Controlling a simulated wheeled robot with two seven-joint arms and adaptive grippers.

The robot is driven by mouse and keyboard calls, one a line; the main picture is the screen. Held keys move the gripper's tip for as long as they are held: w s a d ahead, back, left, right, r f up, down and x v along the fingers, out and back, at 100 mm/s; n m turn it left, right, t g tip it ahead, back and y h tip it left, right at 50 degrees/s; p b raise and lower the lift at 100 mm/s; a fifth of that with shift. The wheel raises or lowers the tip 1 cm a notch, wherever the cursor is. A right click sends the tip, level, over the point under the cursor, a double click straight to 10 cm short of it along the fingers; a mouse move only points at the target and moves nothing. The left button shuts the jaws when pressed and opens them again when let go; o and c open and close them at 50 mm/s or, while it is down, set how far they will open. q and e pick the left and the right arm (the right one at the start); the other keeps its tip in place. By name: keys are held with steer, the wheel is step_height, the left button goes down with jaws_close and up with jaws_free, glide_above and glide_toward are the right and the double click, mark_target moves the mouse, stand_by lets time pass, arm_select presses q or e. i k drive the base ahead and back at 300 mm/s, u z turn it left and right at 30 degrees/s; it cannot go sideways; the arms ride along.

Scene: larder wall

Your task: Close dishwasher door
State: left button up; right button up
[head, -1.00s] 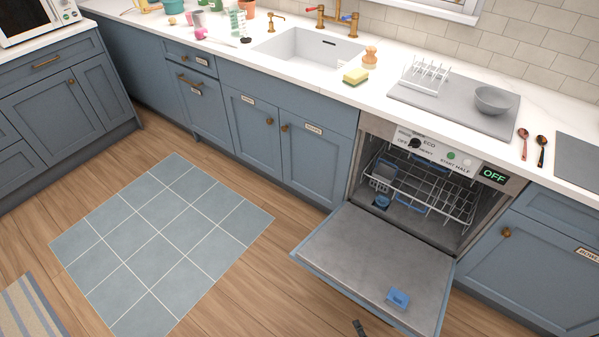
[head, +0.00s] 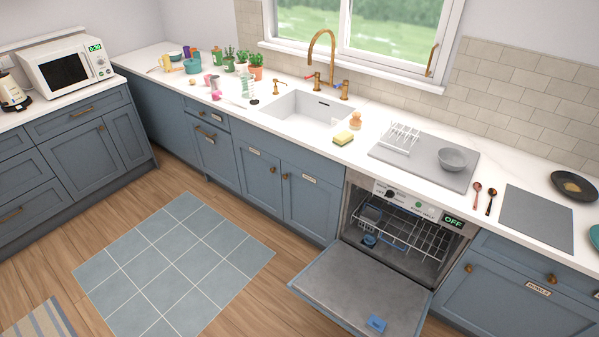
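The dishwasher (head: 444,252) stands under the counter at the lower right, and its display reads OFF. Its door (head: 345,287) is folded down fully open, roughly level above the floor, with its grey inner face up. A blue piece (head: 376,323) sits on the inner face near the front right. A wire rack (head: 414,233) is inside the dishwasher, with a grey basket and a blue part at its left. Neither of my grippers shows in the head view.
A blue-grey tiled mat (head: 172,262) lies on the wooden floor left of the door. Closed blue cabinets (head: 495,287) flank the dishwasher. The counter above holds a sink (head: 300,108), a drying mat with a rack and bowl (head: 452,158), and two spoons (head: 477,188).

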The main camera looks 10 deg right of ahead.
mark_target(346, 286)
steer(key=u, duration=2)
steer(key=k, duration=0.7)
steer(key=z, duration=2.95)
steer(key=k, duration=0.4)
steer(key=u, duration=1.55)
